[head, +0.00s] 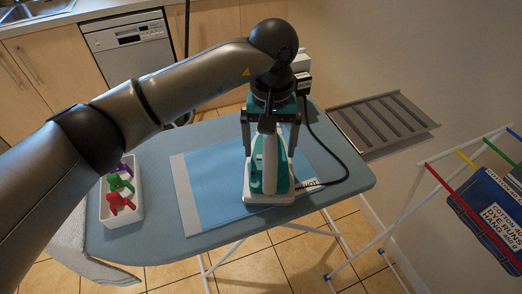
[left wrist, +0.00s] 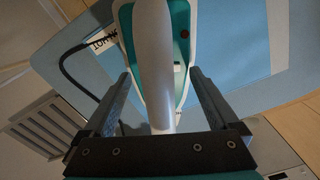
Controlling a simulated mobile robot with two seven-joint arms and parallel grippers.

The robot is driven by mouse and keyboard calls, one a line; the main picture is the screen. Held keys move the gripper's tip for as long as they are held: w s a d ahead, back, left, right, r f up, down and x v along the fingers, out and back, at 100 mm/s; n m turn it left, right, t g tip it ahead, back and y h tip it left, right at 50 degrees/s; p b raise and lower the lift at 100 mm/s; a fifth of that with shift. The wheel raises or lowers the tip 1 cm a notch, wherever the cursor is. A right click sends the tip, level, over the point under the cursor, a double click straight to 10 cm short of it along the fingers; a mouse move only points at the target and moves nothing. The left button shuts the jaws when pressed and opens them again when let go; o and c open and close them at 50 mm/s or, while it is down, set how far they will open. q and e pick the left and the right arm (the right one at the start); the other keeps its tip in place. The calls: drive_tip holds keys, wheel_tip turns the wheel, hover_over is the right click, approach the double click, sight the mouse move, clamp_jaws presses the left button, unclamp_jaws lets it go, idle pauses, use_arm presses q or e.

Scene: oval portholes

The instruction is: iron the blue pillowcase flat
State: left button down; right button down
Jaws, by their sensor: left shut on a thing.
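The blue pillowcase (head: 212,184) lies on the ironing board (head: 130,240), with a pale grey band along its left side and a blue field to the right. It also shows in the left wrist view (left wrist: 228,72). A teal and white iron (head: 271,180) rests on or just above its right part and hides what is under it. My left gripper (head: 270,122) is above the iron and shut on its handle. In the left wrist view the grey handle (left wrist: 155,60) runs between the two fingers. My right gripper is not in view.
A white tray (head: 107,208) with red, green and purple clips stands at the board's left end. A slatted metal rest (head: 383,124) adjoins the right end. The iron's black cord (head: 338,152) loops right. A drying rack (head: 430,166) with a dark blue bag stands far right.

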use_arm(q)
drive_tip(key=shift+w+d+b, duration=0.2)
drive_tip(key=shift+d+b, duration=0.25)
drive_tip(key=shift+d, duration=0.3)
drive_tip(key=shift+w+d+b, duration=0.25)
drive_tip(key=shift+d+b, duration=0.25)
drive_tip(key=shift+d, duration=0.2)
drive_tip(key=shift+w+d+b, duration=0.2)
drive_tip(key=shift+d+b, duration=0.25)
drive_tip(key=shift+d, duration=0.3)
drive_tip(key=shift+a, duration=0.1)
